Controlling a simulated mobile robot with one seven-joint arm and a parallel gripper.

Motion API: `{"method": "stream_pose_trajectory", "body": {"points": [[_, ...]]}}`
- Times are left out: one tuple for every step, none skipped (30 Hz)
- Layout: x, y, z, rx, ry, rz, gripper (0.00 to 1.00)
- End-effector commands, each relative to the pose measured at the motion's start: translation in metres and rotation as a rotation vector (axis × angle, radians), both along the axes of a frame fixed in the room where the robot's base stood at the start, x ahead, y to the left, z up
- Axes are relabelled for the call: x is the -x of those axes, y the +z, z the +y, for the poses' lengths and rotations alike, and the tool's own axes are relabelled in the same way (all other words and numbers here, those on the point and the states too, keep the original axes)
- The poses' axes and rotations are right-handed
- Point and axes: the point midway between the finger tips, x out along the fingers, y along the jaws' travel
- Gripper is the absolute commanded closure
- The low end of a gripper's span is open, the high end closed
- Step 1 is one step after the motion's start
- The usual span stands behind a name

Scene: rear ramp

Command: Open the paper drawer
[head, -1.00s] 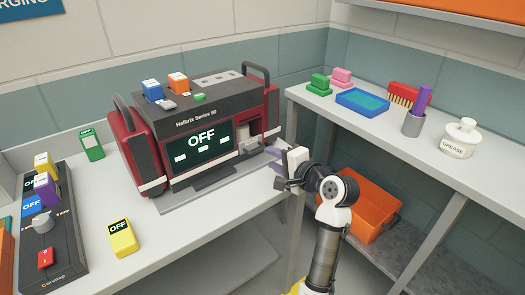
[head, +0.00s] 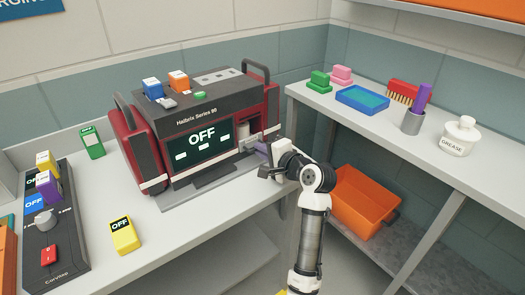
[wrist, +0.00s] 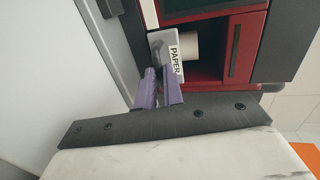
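The paper drawer (wrist: 163,42) is a small grey front with a PAPER label, low on the right side of the dark red and black machine (head: 200,125). In the head view the grey drawer front (head: 248,143) is partly blocked by my gripper (head: 262,148). In the wrist view a white roll (wrist: 190,45) shows behind the front, in a red-sided bay. My gripper's purple fingers (wrist: 159,88) are at the lower edge of the front, close together beside a dark handle-like part. I cannot tell whether they grip it.
The machine's screen (head: 202,136) reads OFF. A side shelf at the right holds a blue tray (head: 362,99), a grease jar (head: 460,136) and brushes. An orange bin (head: 365,200) sits below it. A yellow block (head: 125,236) and a control box (head: 55,245) lie at the left.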

Motion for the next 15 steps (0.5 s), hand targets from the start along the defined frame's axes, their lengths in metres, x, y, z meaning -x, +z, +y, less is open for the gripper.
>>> {"method": "stream_pose_trajectory", "body": {"points": [[0.000, 0.000, 0.000, 0.000, 0.000, 0.000, 1.00], [0.000, 0.000, 0.000, 0.000, 0.000, 0.000, 1.00], [0.000, 0.000, 0.000, 0.000, 0.000, 0.000, 1.00], [0.000, 0.000, 0.000, 0.000, 0.000, 0.000, 1.00], [0.000, 0.000, 0.000, 0.000, 0.000, 0.000, 1.00], [0.000, 0.000, 0.000, 0.000, 0.000, 0.000, 1.00], [0.000, 0.000, 0.000, 0.000, 0.000, 0.000, 1.00], [0.001, 0.000, -0.001, 0.000, 0.000, 0.000, 1.00], [0.002, 0.001, -0.002, -0.001, 0.000, 0.001, 1.00], [0.005, 0.001, -0.004, -0.001, -0.001, 0.001, 1.00], [0.008, 0.002, -0.007, -0.002, -0.001, 0.000, 1.00], [0.014, 0.003, -0.012, -0.004, -0.002, 0.001, 1.00], [0.020, 0.003, -0.016, -0.004, -0.003, 0.003, 1.00], [0.026, 0.004, -0.021, -0.003, -0.004, 0.002, 1.00], [0.035, 0.004, -0.028, -0.004, -0.004, 0.003, 1.00]]}}
